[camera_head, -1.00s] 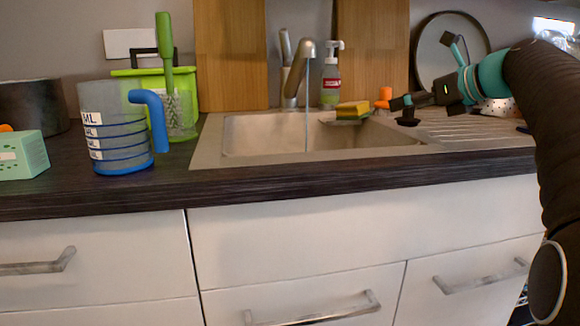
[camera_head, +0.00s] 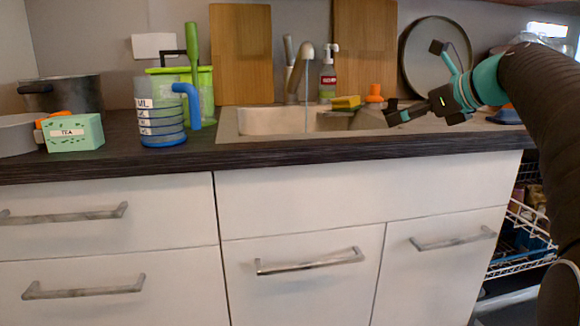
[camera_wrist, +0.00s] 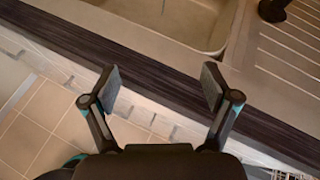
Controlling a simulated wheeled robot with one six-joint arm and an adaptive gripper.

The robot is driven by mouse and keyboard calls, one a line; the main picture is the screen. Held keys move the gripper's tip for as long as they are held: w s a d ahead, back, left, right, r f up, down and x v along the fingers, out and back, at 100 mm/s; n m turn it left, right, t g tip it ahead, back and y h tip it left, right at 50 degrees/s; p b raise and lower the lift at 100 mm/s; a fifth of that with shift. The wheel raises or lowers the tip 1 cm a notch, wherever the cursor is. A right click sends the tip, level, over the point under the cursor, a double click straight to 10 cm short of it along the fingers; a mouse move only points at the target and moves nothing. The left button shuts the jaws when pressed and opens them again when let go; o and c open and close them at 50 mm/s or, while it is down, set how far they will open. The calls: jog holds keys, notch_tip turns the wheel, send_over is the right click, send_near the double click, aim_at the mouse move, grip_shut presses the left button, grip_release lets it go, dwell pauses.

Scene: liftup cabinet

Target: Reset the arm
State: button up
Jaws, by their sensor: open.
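My gripper (camera_head: 392,111) is at the right end of the sink in the head view, above the front part of the counter. In the wrist view my gripper (camera_wrist: 160,88) has its two fingers spread wide with nothing between them. Below the fingers are the dark counter edge (camera_wrist: 150,85) and the tiled floor (camera_wrist: 50,125). My arm reaches in from the right side of the head view.
The sink (camera_head: 262,122) has a running tap (camera_head: 303,65). A measuring jug (camera_head: 160,120), a tea box (camera_head: 73,133) and a pot (camera_head: 70,95) stand on the left. A yellow sponge (camera_head: 346,102) lies at the sink's back. A dishwasher rack (camera_head: 520,235) shows at lower right.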

jog(key=s+a+f+n+g+h+p, duration=0.1)
jog(key=s+a+f+n+g+h, duration=0.1)
jog(key=s+a+f+n, duration=0.4)
jog(key=s+a+f+n+g+h+p, duration=0.1)
jog(key=s+a+f+n+g, duration=0.1)
jog(key=s+f+n, duration=0.6)
jog(key=s+f+n+g+h+p, duration=0.1)
jog(key=s+f+n+h, duration=0.3)
jog(key=s+f+n, duration=0.9)
jog(key=s+f, duration=0.1)
jog(key=s, duration=0.2)
jog(key=shift+s+n+p, duration=0.3)
jog(key=shift+s+p, duration=0.1)
